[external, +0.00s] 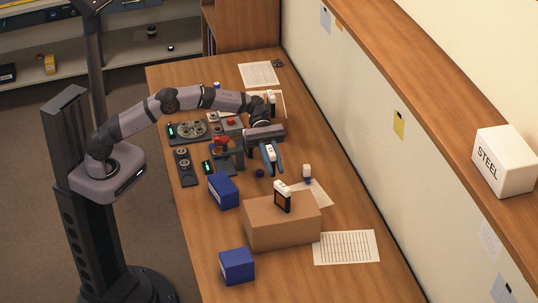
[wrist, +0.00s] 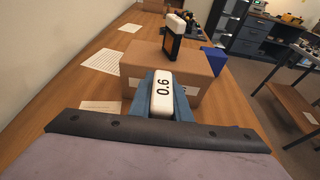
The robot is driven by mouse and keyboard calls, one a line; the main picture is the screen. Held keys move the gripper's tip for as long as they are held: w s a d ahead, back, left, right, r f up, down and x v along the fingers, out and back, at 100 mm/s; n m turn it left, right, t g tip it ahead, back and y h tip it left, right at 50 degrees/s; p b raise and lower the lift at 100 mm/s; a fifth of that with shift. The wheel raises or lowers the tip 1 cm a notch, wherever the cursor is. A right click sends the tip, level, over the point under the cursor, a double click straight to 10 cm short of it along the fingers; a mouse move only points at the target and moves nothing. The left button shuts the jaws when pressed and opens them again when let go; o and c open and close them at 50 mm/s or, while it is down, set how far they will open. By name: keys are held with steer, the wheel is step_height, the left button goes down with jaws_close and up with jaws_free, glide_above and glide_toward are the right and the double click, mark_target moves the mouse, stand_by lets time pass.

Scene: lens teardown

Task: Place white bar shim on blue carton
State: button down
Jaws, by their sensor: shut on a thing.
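My gripper (external: 271,165) is shut on a white bar shim (wrist: 163,92) marked 0.6, held between its blue fingers. The shim also shows in the external view (external: 270,153), above the bench. One blue carton (external: 223,191) stands on the bench below and left of the gripper. A second blue carton (external: 237,266) stands nearer the front, left of the brown box. In the wrist view part of a blue carton (wrist: 215,59) shows behind the brown box's right side. The gripper is apart from both cartons.
Dark trays and devices (external: 190,131) crowd the bench's left side. A printed sheet (external: 346,247) lies right of the box.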

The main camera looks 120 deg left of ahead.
steer(key=r+p, duration=0.2)
steer(key=r, duration=0.1)
steer(key=r+p, duration=0.3)
steer(key=r, duration=0.1)
steer(key=r+p, duration=0.3)
steer(key=r, duration=0.1)
steer(key=shift+s+a+r, duration=0.2)
steer(key=shift+s+a, duration=0.05)
steer(key=shift+a, duration=0.15)
steer(key=s+d+r+p, duration=0.5)
steer(key=s+p, duration=0.1)
steer(key=p, duration=0.4)
steer(key=s+d+f, duration=0.5)
steer(key=s+f, duration=0.1)
steer(key=f, duration=0.3)
steer(key=shift+d, duration=0.3)
steer(key=shift+s, duration=0.15)
steer(key=p, duration=0.2)
glide_above(225, 190)
steer(key=shift+a+f, duration=0.15)
steer(key=shift+f, duration=4.85)
steer(key=shift+f, duration=0.1)
